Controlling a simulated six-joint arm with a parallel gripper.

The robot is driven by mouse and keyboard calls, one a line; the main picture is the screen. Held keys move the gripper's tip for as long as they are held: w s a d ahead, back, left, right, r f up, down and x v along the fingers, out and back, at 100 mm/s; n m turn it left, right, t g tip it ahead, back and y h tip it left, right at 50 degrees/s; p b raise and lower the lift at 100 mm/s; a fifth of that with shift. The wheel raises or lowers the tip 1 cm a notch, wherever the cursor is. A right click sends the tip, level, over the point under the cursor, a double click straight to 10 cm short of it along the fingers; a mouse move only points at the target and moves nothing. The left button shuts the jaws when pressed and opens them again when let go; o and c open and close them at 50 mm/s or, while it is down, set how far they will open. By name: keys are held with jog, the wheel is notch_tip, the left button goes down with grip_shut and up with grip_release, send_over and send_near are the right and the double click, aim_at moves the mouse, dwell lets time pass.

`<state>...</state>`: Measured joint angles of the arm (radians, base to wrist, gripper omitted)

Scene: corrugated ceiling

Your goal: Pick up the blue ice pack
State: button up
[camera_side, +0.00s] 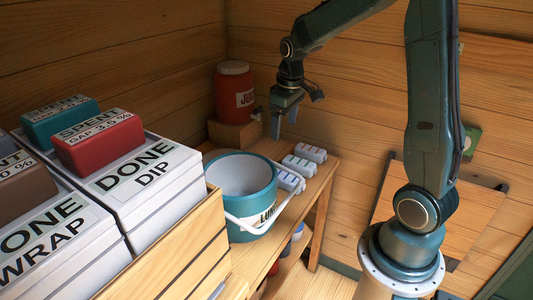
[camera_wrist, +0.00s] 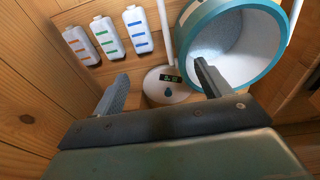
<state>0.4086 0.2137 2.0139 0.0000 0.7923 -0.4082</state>
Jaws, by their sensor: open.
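The blue ice pack (camera_wrist: 138,30) is a white, bottle-shaped pack with blue stripes. In the wrist view it is the rightmost of three at the top, nearest the bucket. My gripper (camera_side: 284,122) hangs above the bench near the red jug, fingers apart and empty. In the wrist view my gripper (camera_wrist: 160,74) has its fingers below the packs in the picture, touching none.
A teal bucket (camera_side: 244,178) with a white handle is close by. A red jug (camera_side: 235,90) stands behind.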

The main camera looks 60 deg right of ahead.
jog(key=g, duration=0.1)
send_over(287, 176)
notch_tip(287, 176, down, 9)
jog(key=shift+f+y, duration=0.15)
jog(key=shift+y, duration=0.15)
jog(key=shift+f, duration=0.1)
jog(key=shift+f, duration=4.15)
jog(key=shift+f, duration=0.15)
jog(key=shift+a+f, duration=0.1)
jog(key=shift+f, duration=2.35)
